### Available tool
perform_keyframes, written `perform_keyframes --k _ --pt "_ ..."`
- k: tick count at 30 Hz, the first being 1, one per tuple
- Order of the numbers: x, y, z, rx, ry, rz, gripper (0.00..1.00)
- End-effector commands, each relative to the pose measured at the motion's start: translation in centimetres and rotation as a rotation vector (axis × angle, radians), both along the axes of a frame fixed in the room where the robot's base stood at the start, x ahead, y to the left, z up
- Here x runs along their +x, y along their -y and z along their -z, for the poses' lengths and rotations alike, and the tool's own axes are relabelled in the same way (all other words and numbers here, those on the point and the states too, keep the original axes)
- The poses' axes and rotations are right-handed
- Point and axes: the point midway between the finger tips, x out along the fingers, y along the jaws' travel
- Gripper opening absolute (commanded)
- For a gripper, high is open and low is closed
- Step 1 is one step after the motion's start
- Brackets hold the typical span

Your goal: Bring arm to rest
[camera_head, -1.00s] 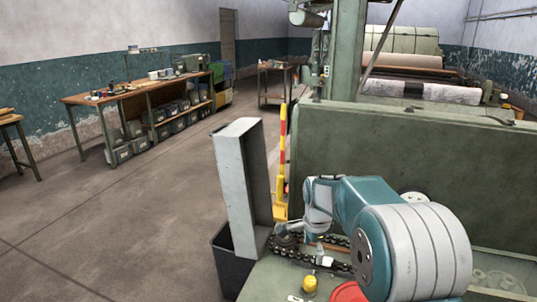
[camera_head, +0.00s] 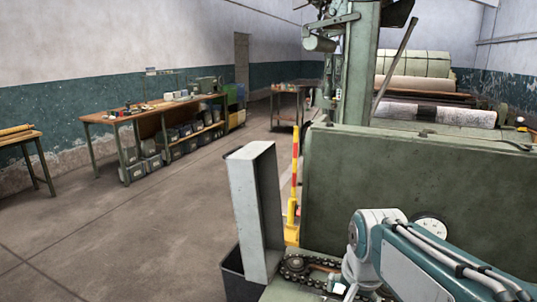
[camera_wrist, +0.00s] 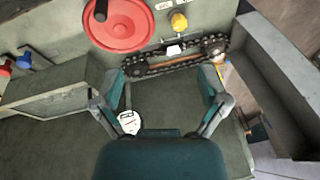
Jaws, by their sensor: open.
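My teal and white arm (camera_head: 400,255) reaches in from the lower right of the head view, bent over the green machine apron. My gripper (camera_wrist: 163,85) shows in the wrist view with its two fingers spread wide and nothing between them. It is over the bare green apron surface (camera_wrist: 165,102), with a black chain on sprockets (camera_wrist: 175,62) just beyond the fingertips. A white tag (camera_wrist: 129,122) lies by the left finger. In the head view the gripper is mostly hidden or cut off at the bottom edge.
A red handwheel (camera_wrist: 118,22) and a yellow knob (camera_wrist: 179,21) are beyond the chain. A tall grey metal channel (camera_head: 256,208) stands in a dark bin (camera_head: 233,275) left of the apron. A green panel (camera_head: 420,185) rises behind the arm. Open floor (camera_head: 130,225) lies left.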

Motion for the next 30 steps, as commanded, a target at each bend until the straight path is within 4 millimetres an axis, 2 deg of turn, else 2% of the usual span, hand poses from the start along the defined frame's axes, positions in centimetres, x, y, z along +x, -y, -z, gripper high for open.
perform_keyframes --k 7,18,24,30 --pt "-4.7 0.1 -0.8 -0.06 0.07 -0.176 0.93" --pt "-11.0 0.1 -0.2 -0.17 0.166 -0.431 0.93" --pt "-12.8 0.2 0.4 -0.212 0.194 -0.515 0.93" --pt "-13.1 0.2 0.6 -0.219 0.196 -0.529 0.93"
